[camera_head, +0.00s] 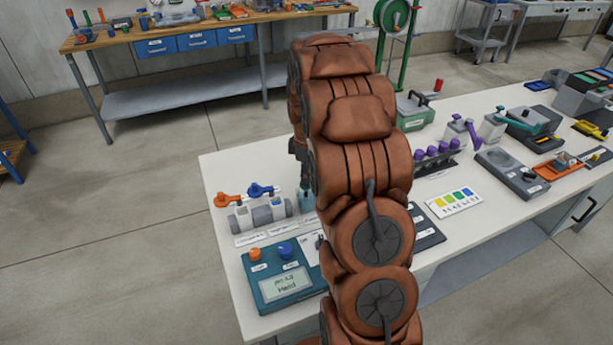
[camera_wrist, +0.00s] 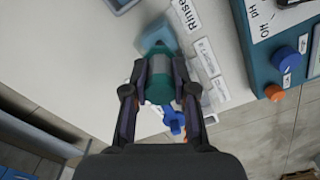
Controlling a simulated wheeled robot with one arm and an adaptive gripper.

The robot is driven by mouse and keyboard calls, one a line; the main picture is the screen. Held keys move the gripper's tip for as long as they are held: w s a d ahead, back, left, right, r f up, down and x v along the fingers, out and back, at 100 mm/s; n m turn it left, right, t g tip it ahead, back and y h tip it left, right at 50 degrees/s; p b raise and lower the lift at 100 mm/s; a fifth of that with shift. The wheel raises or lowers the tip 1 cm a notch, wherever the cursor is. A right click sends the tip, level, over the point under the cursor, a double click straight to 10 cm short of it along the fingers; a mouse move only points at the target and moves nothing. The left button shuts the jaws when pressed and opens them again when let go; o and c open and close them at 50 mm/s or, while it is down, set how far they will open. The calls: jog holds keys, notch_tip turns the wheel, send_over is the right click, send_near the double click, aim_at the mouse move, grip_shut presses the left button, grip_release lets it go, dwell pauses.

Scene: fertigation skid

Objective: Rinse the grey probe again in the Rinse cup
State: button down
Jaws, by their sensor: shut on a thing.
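My gripper (camera_wrist: 160,72) is shut on the grey probe (camera_wrist: 161,88), a short grey body with teal ends, seen nearly end-on between the fingers in the wrist view. The blue-teal Rinse cup (camera_wrist: 155,36) shows just beyond the probe, beside a label reading "Rinse" (camera_wrist: 186,14). The cup also shows at the left edge of my arm in the head view (camera_head: 306,200). The probe overlaps the cup in the wrist view; its lower tip is hidden, so I cannot tell whether it is inside. In the head view my arm hides most of the gripper and probe.
A teal meter (camera_head: 285,285) with orange and blue knobs shows "Hold" on its display. Orange (camera_head: 228,200) and blue (camera_head: 260,190) handled fittings stand left of the cup. A colour chart (camera_head: 454,202) and a purple-topped rack (camera_head: 436,158) lie right of my arm.

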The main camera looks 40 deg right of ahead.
jog(key=shift+f+b, duration=0.5)
jog(key=shift+f, duration=0.3)
jog(key=shift+r, duration=0.15)
jog(key=shift+r, duration=0.65)
jog(key=shift+f, duration=0.15)
jog(key=shift+f+b, duration=0.55)
jog(key=shift+f, duration=0.1)
